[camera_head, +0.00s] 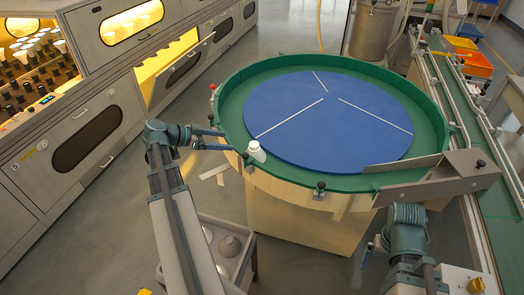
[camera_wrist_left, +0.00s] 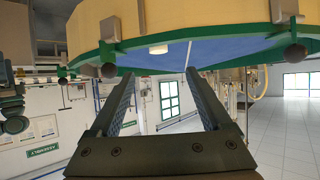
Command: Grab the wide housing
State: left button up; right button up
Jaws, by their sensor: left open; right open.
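A small white rounded housing (camera_head: 256,151) stands at the near left edge of the round turntable, by its green rim. A white piece (camera_wrist_left: 158,49) shows at the turntable edge in the left wrist view, beyond the fingers; it looks like the same housing. My left gripper (camera_head: 230,140) is open and empty, pointing at the housing from the left with a small gap. Its two fingers are spread in the left wrist view (camera_wrist_left: 158,85). My right gripper (camera_head: 367,255) is at the lower right, below the turntable rim; its fingers are small and partly unclear.
The blue turntable disc (camera_head: 330,135) has white divider lines and is otherwise clear. Its raised green rim (camera_head: 231,103) carries dark knobs. A metal guide (camera_head: 440,182) crosses the right side toward a conveyor (camera_head: 455,95). A grey cart (camera_head: 205,225) with rounded grey pieces stands below my left arm.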

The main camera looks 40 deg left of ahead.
aim_at(253, 144)
pick_arm(q)
jog(key=b+x, duration=0.4)
jog(key=x, duration=0.3)
jog(key=shift+w+d+f, duration=0.2)
jog(key=shift+w+f, duration=0.05)
jog(key=shift+f, duration=0.05)
jog(key=shift+w+d, duration=0.15)
jog(key=shift+w, duration=0.2)
jog(key=shift+f, duration=0.1)
jog(key=b+x, duration=0.2)
jog(key=x, duration=0.3)
jog(key=shift+d+f+b, duration=0.1)
jog(key=shift+d+b, duration=0.05)
jog(key=shift+b, duration=0.2)
grip_shut()
